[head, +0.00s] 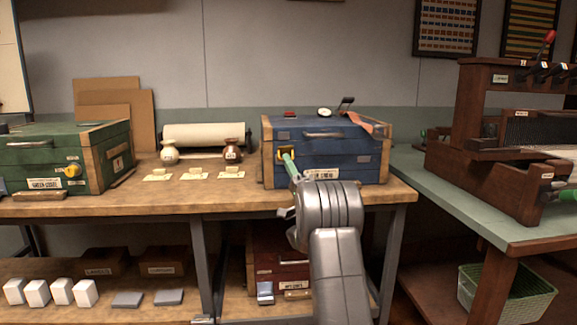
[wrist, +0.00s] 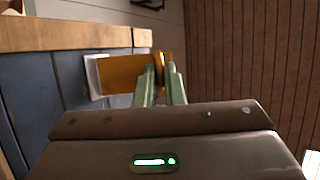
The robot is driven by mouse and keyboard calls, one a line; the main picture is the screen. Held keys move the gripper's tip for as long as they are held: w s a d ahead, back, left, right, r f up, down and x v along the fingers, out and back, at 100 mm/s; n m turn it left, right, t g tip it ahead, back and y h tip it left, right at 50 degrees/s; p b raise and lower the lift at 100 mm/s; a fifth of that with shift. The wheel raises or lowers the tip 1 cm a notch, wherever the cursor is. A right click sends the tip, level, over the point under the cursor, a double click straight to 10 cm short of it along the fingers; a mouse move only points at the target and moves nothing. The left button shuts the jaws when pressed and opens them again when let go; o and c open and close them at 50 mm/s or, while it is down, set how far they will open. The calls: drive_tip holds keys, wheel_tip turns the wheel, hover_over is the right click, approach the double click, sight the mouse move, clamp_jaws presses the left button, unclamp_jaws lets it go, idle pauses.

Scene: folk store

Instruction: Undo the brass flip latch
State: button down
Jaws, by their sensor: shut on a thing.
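A blue chest (head: 345,147) with wooden ends stands closed on the bench, right of centre. The brass flip latch (head: 280,154) is at the left of its front face. In the wrist view the latch (wrist: 122,72) is a flat brass plate with a rounded knob at its right end, against the blue wood. My gripper (head: 287,158) reaches it from the front right. In the wrist view the pale green fingers of my gripper (wrist: 161,74) are shut on the latch's knob end. The fingers partly hide the knob.
A green chest (head: 40,150) with a yellow knob stands at the left of the bench. Small items rest on the blue lid. A wooden loom (head: 455,150) stands on the right table.

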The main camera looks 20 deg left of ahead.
drive_tip(key=c, duration=1.5)
unclamp_jaws()
drive_tip(key=p+v, duration=0.1)
drive_tip(key=v, duration=1.3)
drive_tip(key=shift+a+r, duration=0.1)
drive_tip(key=shift+x, duration=3.15)
